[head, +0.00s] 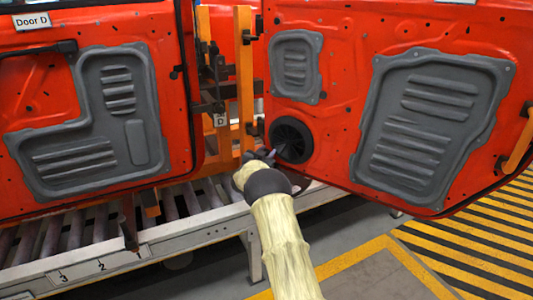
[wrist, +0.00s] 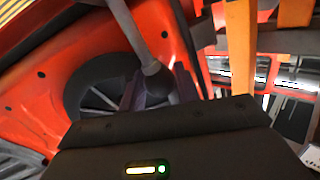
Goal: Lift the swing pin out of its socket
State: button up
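A grey rod with a rounded, thicker end, which looks like the swing pin (wrist: 135,32), runs down from the top of the wrist view. Its rounded end lies between the two dark fingers of my gripper (wrist: 158,88). I cannot tell whether the fingers press on it or only stand beside it. In the head view my gripper (head: 262,155) is low at the gap between the two red doors, just left of the round black speaker. The pin is small and mostly hidden there, and its socket cannot be made out.
The right red door (head: 345,130) stands at an angle, with the black speaker (head: 291,139) close to my gripper. The left red door (head: 100,20) hangs over a roller conveyor (head: 40,240). An orange frame post (head: 244,75) stands behind the gap. Striped floor lies at the right.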

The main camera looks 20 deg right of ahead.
grip_shut()
jog(key=shift+r+p, duration=1.1)
jog(key=shift+r, duration=1.35)
jog(key=o, duration=0.6)
grip_release()
jog(key=shift+c, duration=0.2)
jog(key=shift+s+a+f, duration=0.1)
jog(key=shift+a, duration=0.05)
